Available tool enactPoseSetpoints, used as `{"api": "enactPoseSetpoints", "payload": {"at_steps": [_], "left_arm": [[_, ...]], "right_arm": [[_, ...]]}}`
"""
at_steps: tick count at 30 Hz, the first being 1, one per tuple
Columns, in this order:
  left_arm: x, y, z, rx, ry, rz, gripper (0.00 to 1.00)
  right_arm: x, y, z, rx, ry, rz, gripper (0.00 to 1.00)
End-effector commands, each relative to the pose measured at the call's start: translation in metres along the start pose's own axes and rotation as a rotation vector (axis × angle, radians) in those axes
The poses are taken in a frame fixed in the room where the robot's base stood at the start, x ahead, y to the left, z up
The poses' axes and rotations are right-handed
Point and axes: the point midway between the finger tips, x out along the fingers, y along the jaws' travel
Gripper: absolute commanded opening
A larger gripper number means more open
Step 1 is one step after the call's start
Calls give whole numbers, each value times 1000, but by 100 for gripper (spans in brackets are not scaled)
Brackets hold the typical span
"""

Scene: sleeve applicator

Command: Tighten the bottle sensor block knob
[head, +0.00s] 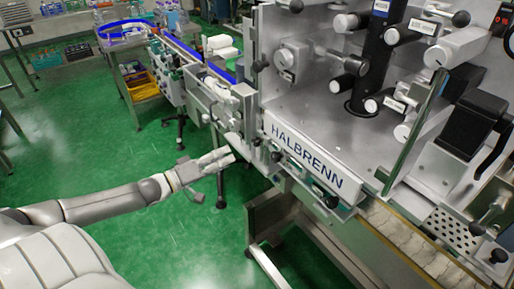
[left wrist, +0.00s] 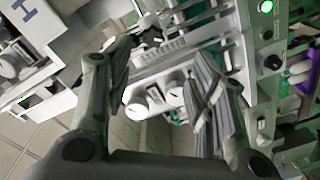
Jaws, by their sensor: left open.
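The sleeve applicator (head: 310,165), a grey machine marked HALBRENN, fills the right of the head view. A conveyor with metal side blocks (head: 222,100) runs from it to the back left. Small dark knobs show there; I cannot tell which is the bottle sensor block knob. My left gripper (head: 226,158) is open and empty in front of the machine, over the green floor and apart from the conveyor. In the left wrist view its fingers (left wrist: 165,75) stand wide apart, with machine parts and pale round pieces (left wrist: 155,100) beyond. My right gripper is not in view.
A machine leg frame (head: 265,265) stands below the applicator. A cart with a yellow tray (head: 143,88) is at the back left beside the conveyor. A green light (left wrist: 266,7) and black knob (left wrist: 273,62) show in the wrist view. Green floor (head: 90,130) is clear at left.

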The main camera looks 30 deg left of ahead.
Motion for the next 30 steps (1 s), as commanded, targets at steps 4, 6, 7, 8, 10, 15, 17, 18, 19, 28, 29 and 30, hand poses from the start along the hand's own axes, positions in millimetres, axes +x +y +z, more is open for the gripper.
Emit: {"api": "enactPoseSetpoints", "payload": {"at_steps": [4, 6, 7, 8, 10, 15, 17, 18, 19, 28, 29, 30], "left_arm": [[5, 14, -4, -27, -7, 31, 51], [9, 14, -4, -27, -6, 31, 51], [11, 14, -4, -27, -6, 31, 51], [13, 14, -4, -25, -5, 31, 51], [20, 14, -4, -24, -5, 30, 51], [39, 15, -5, -24, -4, 30, 51], [45, 15, -5, -24, -3, 30, 51], [50, 15, -5, -24, -4, 30, 51], [53, 15, -4, -24, -4, 30, 51], [88, 16, -4, -22, -5, 28, 51], [91, 16, -4, -23, -4, 27, 51], [95, 16, -4, -25, -4, 28, 51]], "right_arm": [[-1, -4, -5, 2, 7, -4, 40], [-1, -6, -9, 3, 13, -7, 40], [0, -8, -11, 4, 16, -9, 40], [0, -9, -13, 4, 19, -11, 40], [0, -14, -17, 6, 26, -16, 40], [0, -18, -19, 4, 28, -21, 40], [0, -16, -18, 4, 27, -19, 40], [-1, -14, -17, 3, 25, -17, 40], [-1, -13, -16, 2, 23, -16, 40], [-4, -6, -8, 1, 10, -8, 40], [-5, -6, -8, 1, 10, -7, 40], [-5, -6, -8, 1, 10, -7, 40]]}}
